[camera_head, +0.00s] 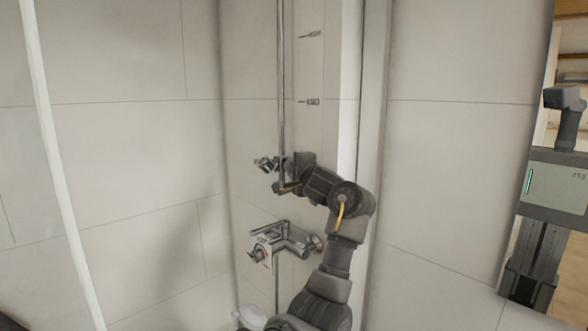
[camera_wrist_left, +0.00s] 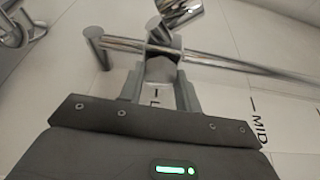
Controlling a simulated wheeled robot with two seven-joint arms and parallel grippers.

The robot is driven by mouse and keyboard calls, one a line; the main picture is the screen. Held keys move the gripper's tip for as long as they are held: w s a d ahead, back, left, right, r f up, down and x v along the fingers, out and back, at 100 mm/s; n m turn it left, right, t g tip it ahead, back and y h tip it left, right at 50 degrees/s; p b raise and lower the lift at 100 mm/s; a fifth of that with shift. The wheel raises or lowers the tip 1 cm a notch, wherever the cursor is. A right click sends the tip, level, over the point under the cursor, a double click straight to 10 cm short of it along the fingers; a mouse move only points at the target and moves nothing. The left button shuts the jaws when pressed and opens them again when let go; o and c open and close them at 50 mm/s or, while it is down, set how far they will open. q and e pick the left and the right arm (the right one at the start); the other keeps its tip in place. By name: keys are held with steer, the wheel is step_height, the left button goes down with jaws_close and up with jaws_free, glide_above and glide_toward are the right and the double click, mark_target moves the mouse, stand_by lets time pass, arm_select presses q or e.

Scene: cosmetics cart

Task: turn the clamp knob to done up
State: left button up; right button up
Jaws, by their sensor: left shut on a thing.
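A chrome vertical rail (camera_head: 281,80) stands at the wall corner. A slider clamp with a chrome holder (camera_head: 264,163) sits low on it. My left gripper (camera_head: 287,186) is at the clamp, beside the rail. In the left wrist view the grey faceted clamp knob (camera_wrist_left: 160,69) lies between the two fingertips, which are shut on it. The chrome rail (camera_wrist_left: 225,62) crosses just beyond the knob, and the holder (camera_wrist_left: 179,17) sticks out above it. The knob's turn angle is hard to tell. My right gripper is in neither view.
A chrome mixer tap (camera_head: 288,240) with a hanging tag is on the wall below the clamp, close to my left arm. The wall beside the rail has marks; "MID" (camera_wrist_left: 260,125) is readable in the wrist view.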

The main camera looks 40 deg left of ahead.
arm_select(q)
steer(key=shift+r+m+h, duration=0.1)
steer(key=shift+m+h, duration=0.2)
steer(key=shift+m, duration=0.7)
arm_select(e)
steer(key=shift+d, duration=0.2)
arm_select(q)
steer(key=o, duration=1)
steer(key=shift+w, duration=0.15)
steer(key=shift+c, duration=0.2)
